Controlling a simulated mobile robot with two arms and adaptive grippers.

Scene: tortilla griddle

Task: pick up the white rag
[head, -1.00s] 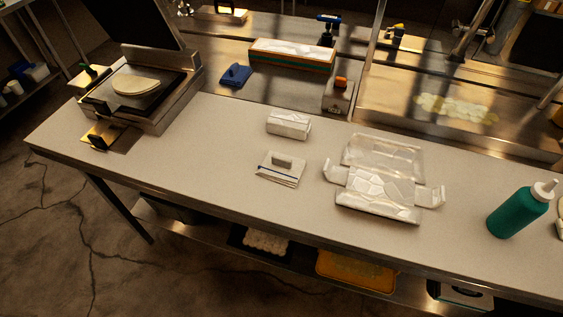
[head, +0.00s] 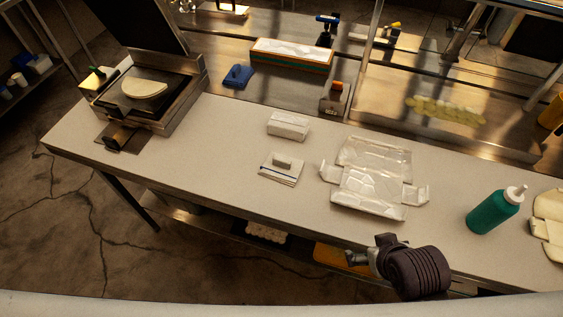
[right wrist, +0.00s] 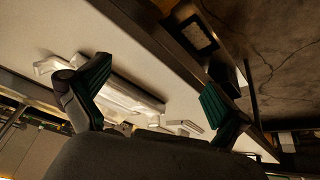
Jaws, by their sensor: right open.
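The white rag (head: 279,171) lies on the counter, folded flat with a dark blue stripe along its front edge. A small pale flat shape (right wrist: 184,127) beyond the fingers there looks like the rag. My left gripper is not in view.
A crumpled clear-white wrapper (head: 372,182) lies right of the rag, and a white box (head: 288,126) stands behind it. A green bottle (head: 493,212) stands at right, a griddle press (head: 160,110) at left. The counter (head: 205,160) left of the rag is clear.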

